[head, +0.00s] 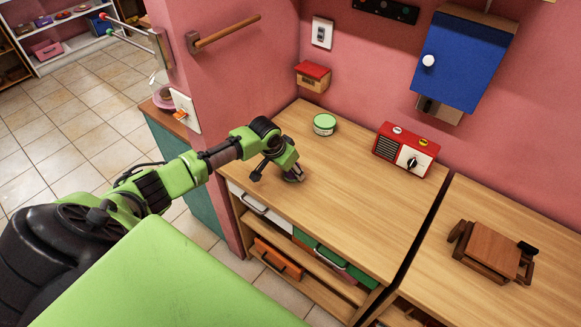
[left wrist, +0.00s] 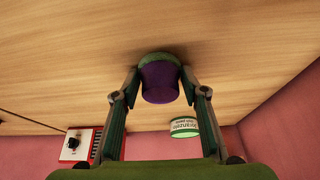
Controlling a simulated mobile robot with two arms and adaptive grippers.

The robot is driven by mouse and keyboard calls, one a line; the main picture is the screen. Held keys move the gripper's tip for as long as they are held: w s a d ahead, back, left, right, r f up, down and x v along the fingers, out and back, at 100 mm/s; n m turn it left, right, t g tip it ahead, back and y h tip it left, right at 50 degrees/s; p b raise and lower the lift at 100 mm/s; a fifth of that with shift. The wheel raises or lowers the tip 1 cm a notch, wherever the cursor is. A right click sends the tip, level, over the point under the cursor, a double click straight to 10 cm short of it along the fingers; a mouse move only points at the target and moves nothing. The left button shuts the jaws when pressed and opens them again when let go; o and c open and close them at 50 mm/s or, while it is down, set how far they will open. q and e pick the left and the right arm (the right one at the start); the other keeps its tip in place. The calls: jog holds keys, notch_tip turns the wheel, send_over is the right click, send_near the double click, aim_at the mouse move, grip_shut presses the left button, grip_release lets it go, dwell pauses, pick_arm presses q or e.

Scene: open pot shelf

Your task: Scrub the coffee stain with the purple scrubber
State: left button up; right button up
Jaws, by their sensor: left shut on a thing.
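My left gripper (head: 287,170) is low over the left part of the wooden counter (head: 345,215). In the left wrist view, its two fingers (left wrist: 161,88) are shut on the purple scrubber (left wrist: 160,82), which has a green end towards the counter. Only a small bit of the scrubber shows under the gripper in the head view. It is at or very near the counter surface; I cannot tell if it touches. I make out no coffee stain in either view; the gripper and scrubber hide part of the counter. My right gripper is not in view.
A green-and-white round tin (head: 324,124) stands behind the gripper. A red radio (head: 405,150) stands at the counter's back right. A small brown wooden chair-like item (head: 490,250) lies on the right counter, across a dark gap. The middle of the counter is clear.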

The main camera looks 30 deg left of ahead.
pick_arm(q)
jog(key=r+p, duration=0.1)
jog(key=d+r+p, duration=0.1)
jog(key=r, duration=0.1)
jog(key=shift+d, duration=0.15)
jog(key=shift+a+r+p, duration=0.2)
jog(key=shift+r+p, duration=0.35)
jog(key=shift+p, duration=0.1)
jog(key=shift+a+r+p, duration=0.2)
jog(key=shift+r+p, duration=0.3)
jog(key=shift+p, duration=0.1)
jog(key=shift+r+p, duration=0.35)
jog(key=shift+d+r+p, duration=0.2)
jog(key=shift+r+p, duration=0.55)
jog(key=shift+r, duration=0.1)
jog(key=shift+r+p, duration=0.35)
jog(key=shift+a, duration=0.1)
